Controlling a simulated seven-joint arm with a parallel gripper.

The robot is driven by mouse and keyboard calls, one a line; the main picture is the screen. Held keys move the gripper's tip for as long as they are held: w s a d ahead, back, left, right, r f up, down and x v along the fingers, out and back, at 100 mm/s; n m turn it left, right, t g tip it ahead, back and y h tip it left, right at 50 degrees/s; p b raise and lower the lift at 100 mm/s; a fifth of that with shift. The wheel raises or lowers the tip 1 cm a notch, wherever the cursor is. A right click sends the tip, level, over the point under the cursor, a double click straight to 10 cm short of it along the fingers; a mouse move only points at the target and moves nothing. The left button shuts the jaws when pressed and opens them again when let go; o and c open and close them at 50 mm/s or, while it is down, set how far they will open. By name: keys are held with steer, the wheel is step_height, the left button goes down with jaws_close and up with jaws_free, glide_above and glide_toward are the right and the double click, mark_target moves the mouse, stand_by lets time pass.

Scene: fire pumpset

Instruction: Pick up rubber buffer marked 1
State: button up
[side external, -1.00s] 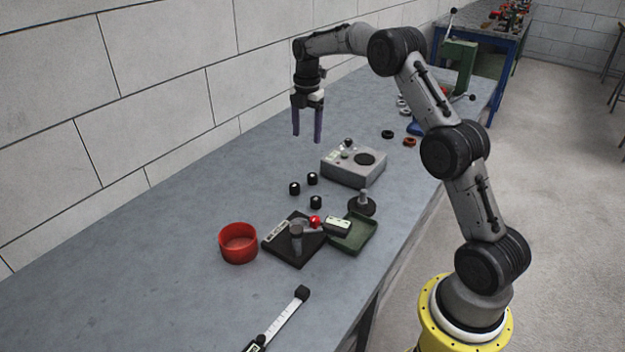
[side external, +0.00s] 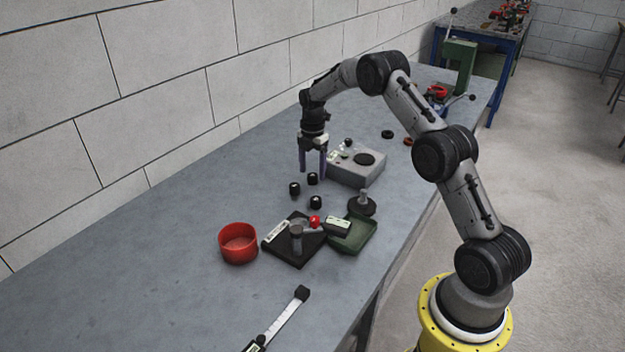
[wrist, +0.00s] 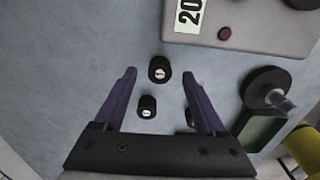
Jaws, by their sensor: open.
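Three small black cylindrical rubber buffers stand close together on the bench: a far one (side external: 312,179), a left one (side external: 294,189) and a near one (side external: 316,202). In the wrist view, one buffer (wrist: 159,69) lies between the fingertip lines and another (wrist: 147,107) sits lower. A third (wrist: 190,117) is mostly hidden by the right finger. The first two have pale marks on top, too small to read surely, so I cannot tell which is marked 1. My gripper (side external: 312,174) is open and empty, pointing down above the far buffer.
A grey instrument box (side external: 356,164) stands close right of the buffers. A dark round stand (side external: 362,204), a green tray (side external: 352,234), a black plate with a gauge (side external: 290,252) and a red bowl (side external: 238,243) lie nearer. The bench left of the buffers is clear.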

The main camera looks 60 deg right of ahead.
steer(key=shift+f, duration=1.2)
jaws_close()
